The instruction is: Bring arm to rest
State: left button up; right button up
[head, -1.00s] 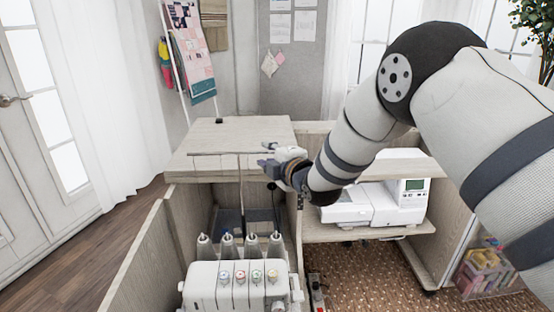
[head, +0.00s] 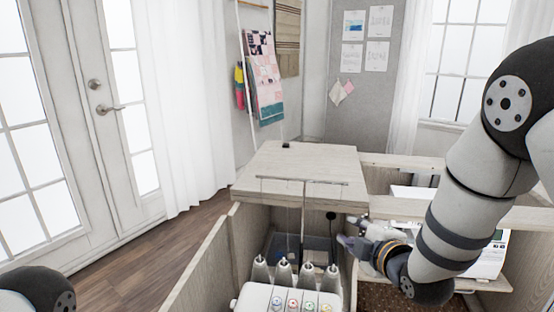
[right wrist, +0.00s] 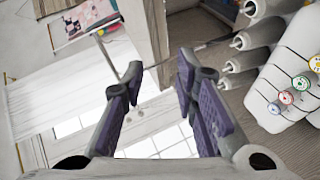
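My right arm comes in from the right in the head view. Its gripper (head: 348,240) is beside the thread stand's upright, right of the white overlock machine (head: 290,299), below the level of the cabinet's top board (head: 300,165). In the right wrist view the purple-padded fingers (right wrist: 158,75) stand apart with nothing held between them. The overlock machine (right wrist: 290,80) with its coloured dials and grey spool cones shows at the right there. Part of my left arm shows at the lower left corner of the head view. My left gripper is out of view.
The thread stand's thin crossbar (head: 303,180) rises over the machine. A white sewing machine (head: 490,255) sits on a shelf, partly hidden behind my right arm. The cabinet's left panel (head: 200,265) stands upright. The wooden floor (head: 150,245) at the left is clear.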

jog(key=s+d+f+m+g+h, duration=0.1)
jog(key=s+f+m+g, duration=0.6)
jog(key=s+f, duration=1.15)
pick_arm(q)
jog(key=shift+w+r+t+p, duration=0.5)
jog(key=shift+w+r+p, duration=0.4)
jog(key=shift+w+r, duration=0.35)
pick_arm(e)
jog(key=s+f+m+g, duration=0.2)
jog(key=s+m+g, duration=0.2)
jog(key=s, duration=1.2)
jog(key=s+f+m+g, duration=0.2)
jog(key=s+m+g, duration=0.3)
jog(key=s, duration=1.1)
jog(key=shift+s+f+m+g, duration=0.15)
jog(key=shift+f+m+g, duration=0.15)
jog(key=shift+m, duration=0.1)
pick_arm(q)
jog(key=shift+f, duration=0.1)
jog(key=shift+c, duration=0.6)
